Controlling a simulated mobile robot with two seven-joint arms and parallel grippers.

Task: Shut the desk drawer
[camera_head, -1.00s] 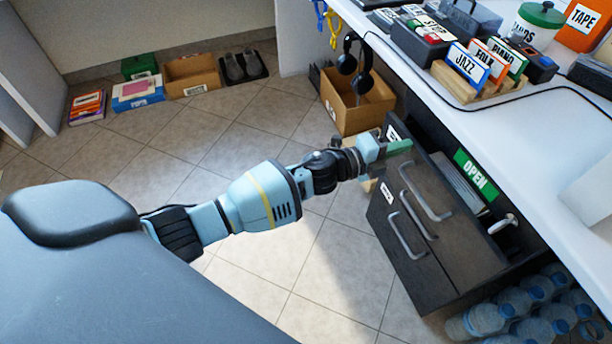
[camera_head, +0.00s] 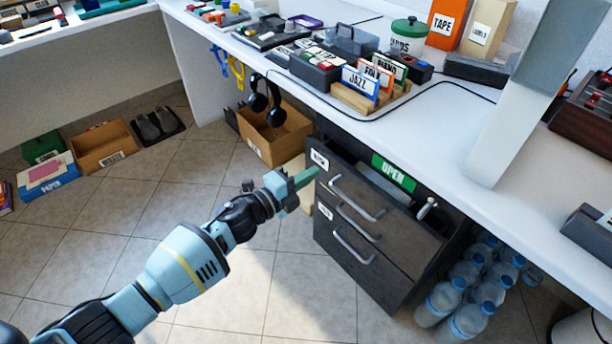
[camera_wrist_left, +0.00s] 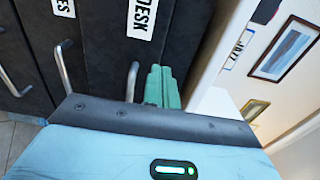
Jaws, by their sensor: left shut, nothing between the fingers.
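The dark desk drawer unit (camera_head: 325,228) stands under the white desk, with several metal-handled fronts. Its top drawer (camera_head: 352,178) stands out from under the desk, with an opening behind its front. A green OPEN sign (camera_head: 393,172) shows behind the front's upper edge. In the left wrist view, a white DESK label (camera_wrist_left: 141,18) is on the dark front. My left gripper (camera_head: 308,177) is shut and empty, its green fingers at the left end of the top front, near the label. The fingers (camera_wrist_left: 163,88) also show in the wrist view; I cannot tell whether they touch the front. My right gripper is not in view.
A cardboard box (camera_head: 272,135) with headphones (camera_head: 266,98) above it is left of the drawers. Several water bottles (camera_head: 468,300) stand to their right. The desk top (camera_head: 440,115) above holds music dividers and boxes. The tiled floor in front is clear.

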